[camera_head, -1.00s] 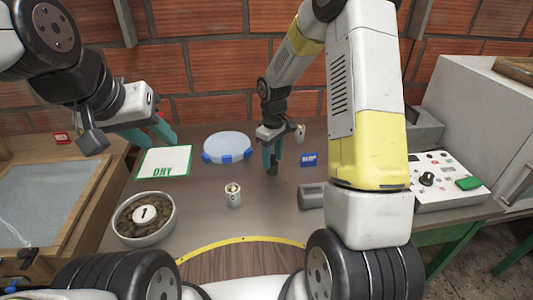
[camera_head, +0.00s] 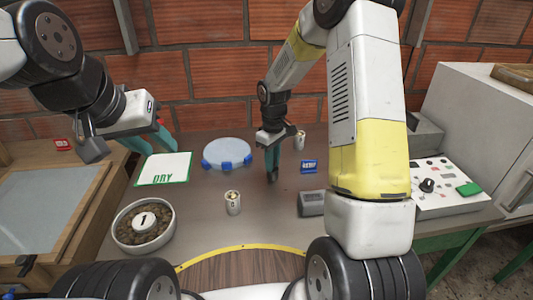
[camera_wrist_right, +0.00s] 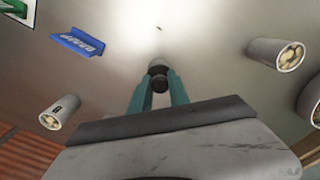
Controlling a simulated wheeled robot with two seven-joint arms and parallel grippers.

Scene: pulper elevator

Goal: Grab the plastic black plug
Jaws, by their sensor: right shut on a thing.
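The black plug (camera_wrist_right: 159,80) is a small dark rounded piece between the green fingertips of my right gripper (camera_wrist_right: 158,88) in the right wrist view. The fingers are shut on it. In the head view my right gripper (camera_head: 272,166) points down at the middle of the table, and the plug (camera_head: 271,178) shows as a dark spot at its tips. I cannot tell whether the plug still touches the table. My left gripper (camera_head: 149,141) hangs at the left above the white DRY card, its green fingers apart and empty.
On the table (camera_head: 205,221) are a bowl of beans (camera_head: 145,245), a cup (camera_head: 233,203), another cup (camera_head: 299,140), a round blue-edged disc (camera_head: 227,153), a blue sign (camera_head: 308,167) and a grey block (camera_head: 312,203). A control panel (camera_head: 447,186) stands right.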

